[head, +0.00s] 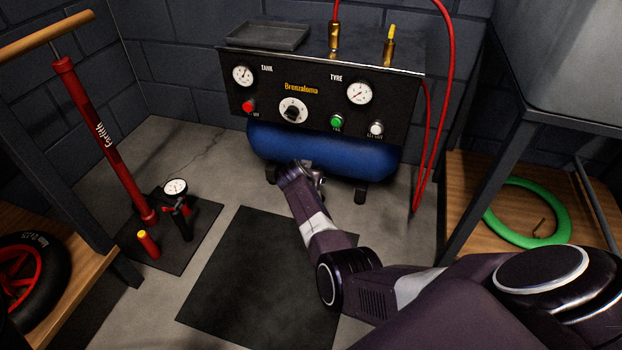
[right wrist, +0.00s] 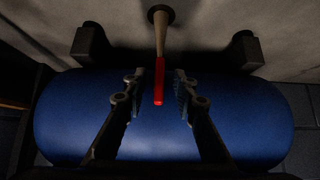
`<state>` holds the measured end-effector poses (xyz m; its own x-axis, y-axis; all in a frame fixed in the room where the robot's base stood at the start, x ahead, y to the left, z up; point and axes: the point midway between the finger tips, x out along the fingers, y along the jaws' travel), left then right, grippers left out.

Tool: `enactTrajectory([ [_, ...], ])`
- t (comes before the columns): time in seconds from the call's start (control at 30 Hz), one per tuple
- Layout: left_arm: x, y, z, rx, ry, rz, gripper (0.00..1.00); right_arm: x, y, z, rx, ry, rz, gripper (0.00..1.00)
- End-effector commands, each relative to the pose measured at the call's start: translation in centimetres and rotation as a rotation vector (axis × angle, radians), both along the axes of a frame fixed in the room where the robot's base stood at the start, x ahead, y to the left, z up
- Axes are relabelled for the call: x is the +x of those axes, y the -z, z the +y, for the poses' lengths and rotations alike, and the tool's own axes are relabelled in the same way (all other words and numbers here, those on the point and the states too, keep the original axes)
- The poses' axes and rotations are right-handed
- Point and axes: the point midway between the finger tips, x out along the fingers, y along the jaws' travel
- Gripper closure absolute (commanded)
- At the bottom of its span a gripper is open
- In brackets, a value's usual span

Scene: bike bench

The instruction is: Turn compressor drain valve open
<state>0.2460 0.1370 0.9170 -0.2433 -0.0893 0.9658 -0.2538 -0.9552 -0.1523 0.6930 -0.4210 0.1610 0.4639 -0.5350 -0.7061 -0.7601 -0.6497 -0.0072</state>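The compressor has a blue tank (head: 330,152) under a black control panel (head: 310,92). In the right wrist view the blue tank (right wrist: 75,120) fills the middle. The drain valve shows there as a pale stem with a red lever (right wrist: 159,82), lying between the fingers. My right gripper (right wrist: 157,88) is open, with a finger on each side of the red lever and a visible gap to both. In the head view my right gripper (head: 300,174) is low at the front of the tank, and the valve is hidden there. My left gripper is not in view.
The tank's feet (head: 361,192) stand on the concrete floor. A black mat (head: 255,275) lies in front. A red floor pump (head: 100,140) stands at left. Red hoses (head: 444,100) hang at right, beside a bench with a green tyre (head: 490,222).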

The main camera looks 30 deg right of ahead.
Motion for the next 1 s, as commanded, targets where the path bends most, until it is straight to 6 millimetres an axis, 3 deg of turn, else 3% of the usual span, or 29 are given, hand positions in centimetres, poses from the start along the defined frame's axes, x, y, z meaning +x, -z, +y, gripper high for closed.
enactTrajectory([
  [0.5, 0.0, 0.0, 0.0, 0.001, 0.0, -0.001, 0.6, -2.5, -3.8, 3.1, 0.003, -0.001, -0.001, 0.74],
  [1.0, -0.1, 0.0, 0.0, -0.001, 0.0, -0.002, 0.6, -2.8, -4.1, 3.3, 0.003, -0.001, 0.001, 0.74],
])
